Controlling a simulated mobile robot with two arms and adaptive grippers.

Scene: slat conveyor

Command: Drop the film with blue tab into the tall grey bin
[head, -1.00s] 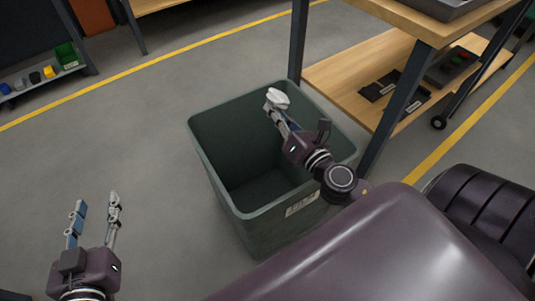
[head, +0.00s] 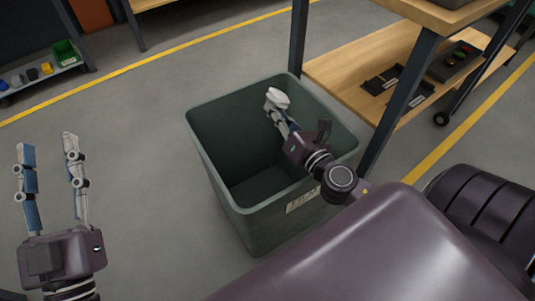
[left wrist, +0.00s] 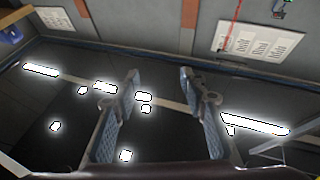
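The tall grey-green bin (head: 228,186) stands on the floor in the middle of the head view, its mouth open upward. A small white crumpled piece (head: 279,97), which looks like film, is at the fingertips of my right gripper (head: 273,107). That gripper reaches over the bin's mouth and appears shut on the piece. I see no blue tab on it; the fingers hide part of it. My left gripper (head: 46,147) is open and empty over the floor left of the bin. Its spread fingers also show in the left wrist view (left wrist: 159,82).
A wooden shelf unit (head: 350,80) with dark items stands right of the bin, one dark leg close to its rim. A low shelf (head: 40,77) with a green box is at the far left. The floor left of the bin is clear.

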